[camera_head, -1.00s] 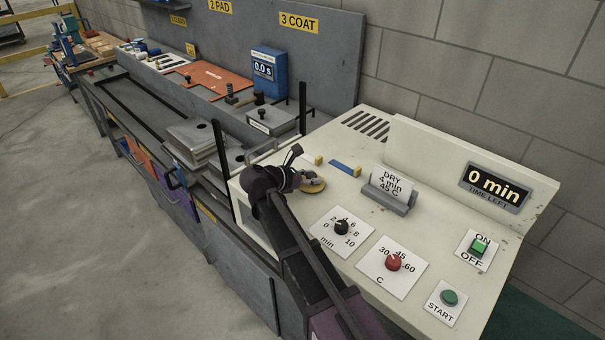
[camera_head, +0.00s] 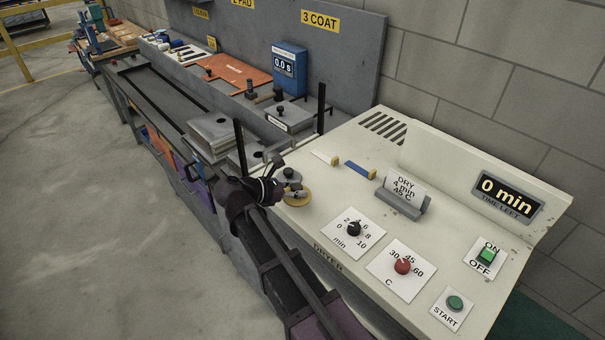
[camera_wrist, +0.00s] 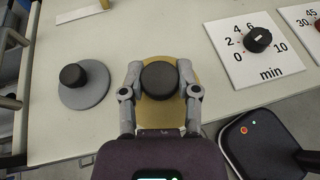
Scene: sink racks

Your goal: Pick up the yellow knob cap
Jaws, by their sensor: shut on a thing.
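The yellow knob cap is a flat yellow disc (camera_wrist: 158,112) with a black round knob (camera_wrist: 160,80) on top. It shows in the wrist view and, partly hidden by my gripper, in the head view (camera_head: 298,199). My gripper (camera_wrist: 160,78) has one finger on each side of the black knob and is shut on it. In the head view my gripper (camera_head: 290,190) is over the left front part of the cream dryer top (camera_head: 330,190). I cannot tell whether the disc touches the surface or is slightly above it.
A grey disc with a black knob (camera_wrist: 84,95) sits left of the yellow cap in the wrist view. A minutes dial (camera_head: 353,229), a red temperature dial (camera_head: 402,266) and a DRY sign (camera_head: 404,195) stand to the right. Dark posts (camera_head: 321,108) rise by the dryer's left end.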

